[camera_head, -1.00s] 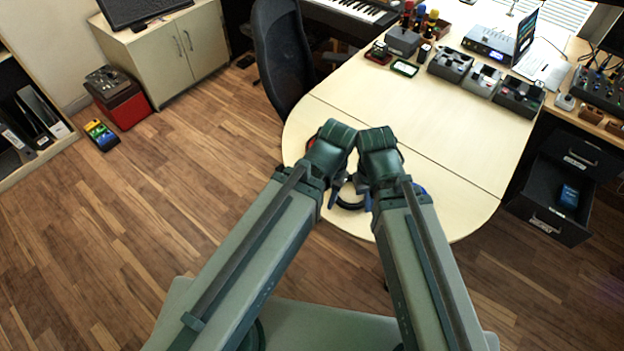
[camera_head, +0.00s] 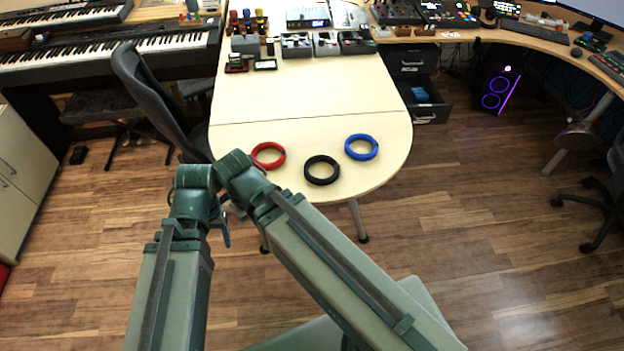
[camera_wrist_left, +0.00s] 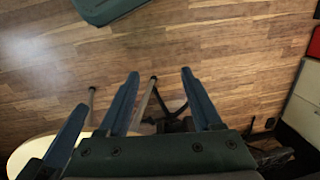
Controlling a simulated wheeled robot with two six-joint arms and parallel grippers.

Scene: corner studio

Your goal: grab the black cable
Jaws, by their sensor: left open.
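The black cable (camera_head: 322,183) is a coiled ring lying flat near the rounded near end of the pale table. A red ring (camera_head: 269,167) lies to its left and a blue ring (camera_head: 361,157) to its upper right; the three are apart. My left gripper (camera_head: 223,228) is left of the rings, beside the table's left edge, and holds nothing. In the left wrist view its open fingers (camera_wrist_left: 158,75) point out over wooden floor, with no cable in sight. My right gripper is close beside the left one, its fingers mostly hidden behind its own wrist.
The pale table (camera_head: 310,105) is bare between the rings and the devices at its far end. A black office chair (camera_head: 150,95) stands against its left side. An open drawer (camera_head: 425,100) is at the right. Open floor lies right of the table.

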